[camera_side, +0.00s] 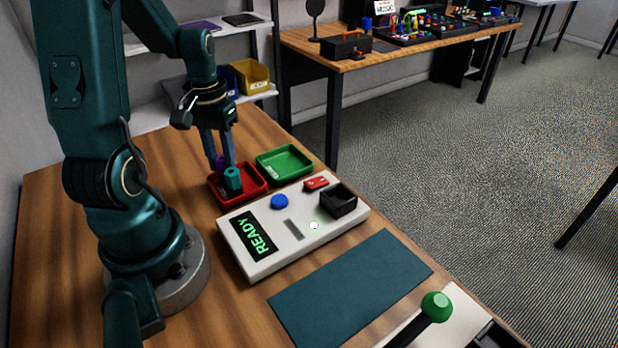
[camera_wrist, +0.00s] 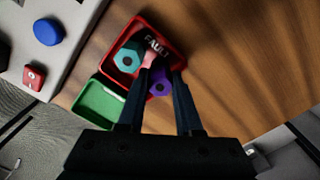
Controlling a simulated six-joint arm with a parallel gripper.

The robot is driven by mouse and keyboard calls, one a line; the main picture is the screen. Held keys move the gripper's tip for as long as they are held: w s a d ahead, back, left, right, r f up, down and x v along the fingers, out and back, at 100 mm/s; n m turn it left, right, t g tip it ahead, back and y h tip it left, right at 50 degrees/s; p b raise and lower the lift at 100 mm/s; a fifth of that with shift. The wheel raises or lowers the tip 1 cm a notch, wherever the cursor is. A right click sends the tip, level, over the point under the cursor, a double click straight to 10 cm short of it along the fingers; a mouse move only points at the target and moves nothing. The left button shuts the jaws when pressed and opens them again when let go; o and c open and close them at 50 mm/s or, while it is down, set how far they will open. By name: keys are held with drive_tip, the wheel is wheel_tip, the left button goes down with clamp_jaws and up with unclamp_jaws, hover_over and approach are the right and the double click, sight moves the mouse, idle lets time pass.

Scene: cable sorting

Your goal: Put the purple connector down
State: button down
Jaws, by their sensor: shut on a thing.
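My gripper (camera_side: 220,163) points down over the back of the red tray (camera_side: 246,199) and is shut on the purple connector (camera_side: 217,162). In the wrist view the purple connector (camera_wrist: 159,87) sits between the fingertips (camera_wrist: 163,72), at the edge of the red tray (camera_wrist: 172,28). Whether it touches the tray floor is hidden. A teal connector (camera_side: 232,180) stands in the red tray, close beside the purple one; it also shows in the wrist view (camera_wrist: 128,58). The tray carries a label (camera_wrist: 155,44) that seems to read FAIL.
An empty green tray (camera_side: 285,164) adjoins the red one. A white test box (camera_side: 262,266) with a READY display, blue button (camera_side: 279,201), red switch (camera_side: 316,183) and black socket (camera_side: 339,201) stands in front. A dark mat (camera_side: 350,290) lies bare beyond it.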

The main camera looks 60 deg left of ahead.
sight(222, 158)
drive_tip(key=c, duration=0.6)
unclamp_jaws()
drive_tip(key=shift+f, duration=0.1)
wheel_tip(222, 158, up, 11)
drive_tip(key=d+m+t, duration=0.2)
drive_tip(key=d, duration=0.4)
drive_tip(key=d+r+m+t, duration=0.1)
drive_tip(key=d+m, duration=0.2)
drive_tip(key=d, duration=0.2)
drive_tip(key=s+d+m+t, duration=0.1)
drive_tip(key=d+m+t, duration=0.1)
drive_tip(key=d, duration=0.4)
drive_tip(key=shift+d+r+t, duration=0.25)
drive_tip(key=shift+d+t, duration=0.05)
drive_tip(key=shift+d, duration=0.05)
